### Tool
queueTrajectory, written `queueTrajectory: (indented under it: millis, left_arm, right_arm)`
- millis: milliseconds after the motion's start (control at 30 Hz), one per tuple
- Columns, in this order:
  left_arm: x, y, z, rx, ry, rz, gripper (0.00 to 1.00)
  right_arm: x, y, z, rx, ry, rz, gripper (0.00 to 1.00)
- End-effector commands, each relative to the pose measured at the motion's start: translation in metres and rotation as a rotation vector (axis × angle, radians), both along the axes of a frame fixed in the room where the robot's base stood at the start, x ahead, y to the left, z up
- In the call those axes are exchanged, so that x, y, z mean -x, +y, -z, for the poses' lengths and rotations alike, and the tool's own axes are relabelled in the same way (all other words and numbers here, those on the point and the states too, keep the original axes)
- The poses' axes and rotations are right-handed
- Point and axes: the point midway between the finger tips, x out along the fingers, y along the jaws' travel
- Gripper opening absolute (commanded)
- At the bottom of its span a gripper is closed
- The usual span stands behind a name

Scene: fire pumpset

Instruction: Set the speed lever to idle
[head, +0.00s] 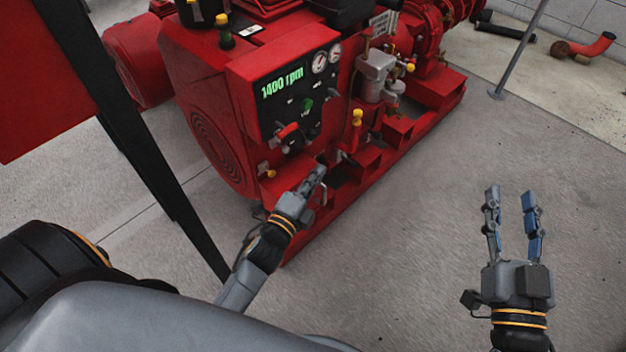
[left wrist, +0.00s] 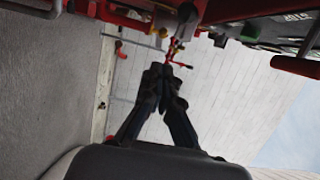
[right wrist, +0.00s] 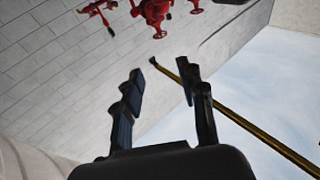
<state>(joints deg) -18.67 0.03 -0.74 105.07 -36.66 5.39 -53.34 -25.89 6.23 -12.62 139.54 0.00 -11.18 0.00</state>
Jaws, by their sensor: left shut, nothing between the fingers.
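The red pumpset carries a dark control panel (head: 299,95) whose green display (head: 282,87) reads "1400 rpm". A red handle (head: 288,132) sits low on the panel. A yellow-topped lever (head: 357,117) stands right of the panel, and a yellow knob (head: 270,172) shows below it. I cannot tell which of these is the speed lever. My left gripper (head: 318,172) is shut and empty, just below the panel beside the red housing; its closed fingers also show in the left wrist view (left wrist: 167,75). My right gripper (head: 513,192) is open and empty over the floor, well away from the pumpset.
The red base frame (head: 345,195) runs along the pumpset's near side. A dark post with a red panel (head: 45,80) stands at the left. A thin grey pole (head: 520,48) stands at the back right. The concrete floor (head: 430,190) around my right gripper is clear.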

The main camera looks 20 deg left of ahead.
Motion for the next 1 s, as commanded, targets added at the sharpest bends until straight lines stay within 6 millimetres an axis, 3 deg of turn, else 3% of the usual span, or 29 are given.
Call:
queueTrajectory:
  millis: [233, 800, 867, 1000]
  left_arm:
    - [0.020, 0.001, 0.004, -0.001, -0.001, 0.000, 0.00]
    - [0.020, 0.001, 0.002, 0.008, -0.002, 0.000, 0.00]
    - [0.020, 0.000, -0.005, 0.049, -0.009, 0.000, 0.00]
    - [0.022, -0.007, -0.048, 0.339, -0.033, 0.016, 0.00]
  right_arm:
    - [-0.001, -0.001, 0.009, 0.012, 0.047, 0.003, 0.40]
    - [-0.001, -0.001, 0.009, 0.013, 0.049, 0.003, 0.40]
    - [-0.001, -0.001, 0.009, 0.013, 0.049, 0.002, 0.40]
    - [-0.001, -0.001, 0.009, 0.013, 0.049, 0.002, 0.40]
